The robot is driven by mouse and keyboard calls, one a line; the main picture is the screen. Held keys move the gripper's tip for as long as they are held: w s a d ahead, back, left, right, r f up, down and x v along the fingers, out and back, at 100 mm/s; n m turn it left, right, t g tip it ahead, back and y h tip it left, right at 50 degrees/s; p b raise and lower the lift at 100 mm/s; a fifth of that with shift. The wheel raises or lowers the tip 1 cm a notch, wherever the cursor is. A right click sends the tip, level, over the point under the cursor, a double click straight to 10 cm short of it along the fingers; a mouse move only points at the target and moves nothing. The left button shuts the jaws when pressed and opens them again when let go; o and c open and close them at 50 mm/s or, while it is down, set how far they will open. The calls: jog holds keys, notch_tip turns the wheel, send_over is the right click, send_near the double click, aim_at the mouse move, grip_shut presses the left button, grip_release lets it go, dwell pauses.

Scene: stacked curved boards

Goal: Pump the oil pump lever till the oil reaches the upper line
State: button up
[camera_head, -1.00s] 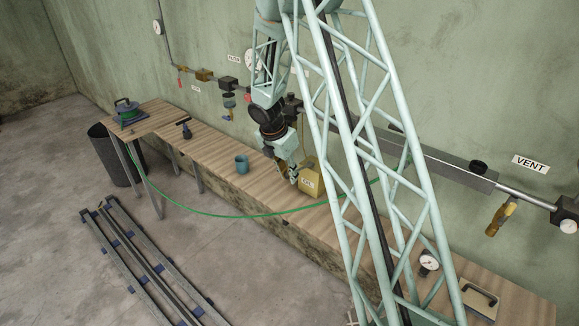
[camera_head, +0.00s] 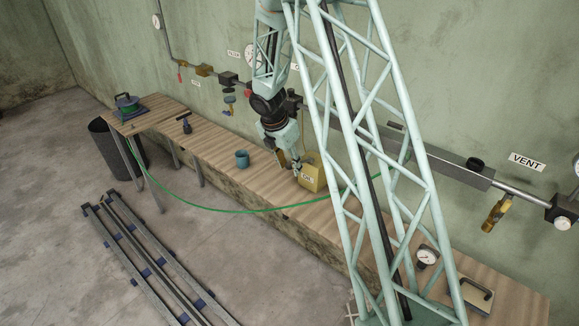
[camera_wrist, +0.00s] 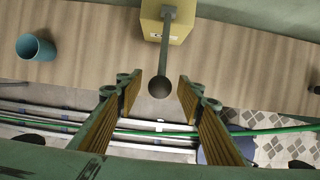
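The oil pump is a yellow box (camera_head: 312,174) with a white label, standing on the wooden bench. In the wrist view its yellow body (camera_wrist: 178,30) is at the top centre. Its grey lever (camera_wrist: 166,52) points down the picture from it and ends in a dark ball knob (camera_wrist: 159,87). My gripper (camera_wrist: 159,90) is open, with the knob between its fingertips and a gap visible on each side. In the head view my gripper (camera_head: 297,166) is at the pump's left side. The oil level and upper line cannot be made out.
A teal cup (camera_head: 242,160) stands on the bench (camera_head: 215,150) left of the pump. A green hose (camera_head: 215,208) hangs along the bench front. Pipes and valves line the wall behind. Metal rails (camera_head: 150,265) lie on the floor.

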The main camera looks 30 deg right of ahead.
jog(key=shift+r, duration=0.1)
jog(key=shift+p+v, duration=2.5)
jog(key=shift+v, duration=0.85)
jog(key=shift+r, duration=0.1)
